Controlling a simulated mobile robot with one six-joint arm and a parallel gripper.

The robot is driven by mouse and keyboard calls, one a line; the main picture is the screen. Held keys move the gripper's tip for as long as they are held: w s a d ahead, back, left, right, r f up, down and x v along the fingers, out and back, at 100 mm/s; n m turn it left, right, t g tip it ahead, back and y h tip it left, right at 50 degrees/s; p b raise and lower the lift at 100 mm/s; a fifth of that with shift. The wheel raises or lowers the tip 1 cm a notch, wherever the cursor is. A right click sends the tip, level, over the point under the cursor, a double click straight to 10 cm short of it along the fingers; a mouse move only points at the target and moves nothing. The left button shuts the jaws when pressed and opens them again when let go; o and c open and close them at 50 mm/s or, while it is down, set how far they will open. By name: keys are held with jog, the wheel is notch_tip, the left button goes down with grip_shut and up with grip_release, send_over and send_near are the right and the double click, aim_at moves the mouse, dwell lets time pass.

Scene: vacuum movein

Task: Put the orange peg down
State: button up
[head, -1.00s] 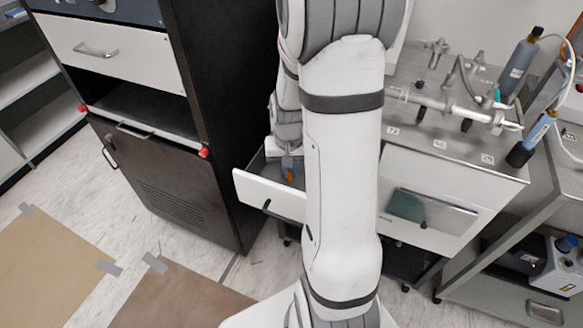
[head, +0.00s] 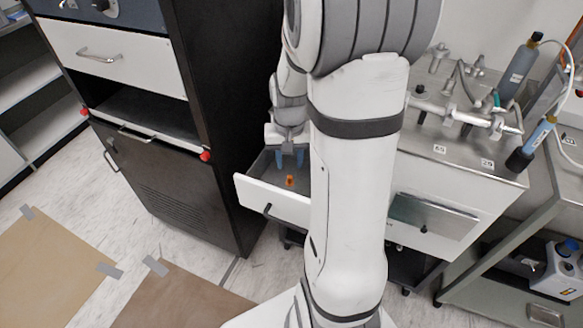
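The orange peg (head: 290,181) stands in the open drawer (head: 262,190) of the grey-topped cabinet, near the drawer's front wall. My gripper (head: 289,158) is above and behind the peg, over the drawer. Its two blue fingertips are spread apart with nothing between them. A gap shows between the fingers and the peg. My arm hides the right part of the drawer.
A tall black cabinet (head: 215,110) stands close to the left of the drawer.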

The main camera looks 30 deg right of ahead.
aim_at(290, 176)
notch_tip(290, 176, up, 6)
jog(key=s+a+r+n+t, duration=0.2)
jog(key=s+a+r+n, duration=0.3)
jog(key=s+a, duration=0.6)
jog(key=shift+s+a+r, duration=0.15)
jog(key=shift+s+r, duration=0.3)
jog(key=shift+r, duration=0.05)
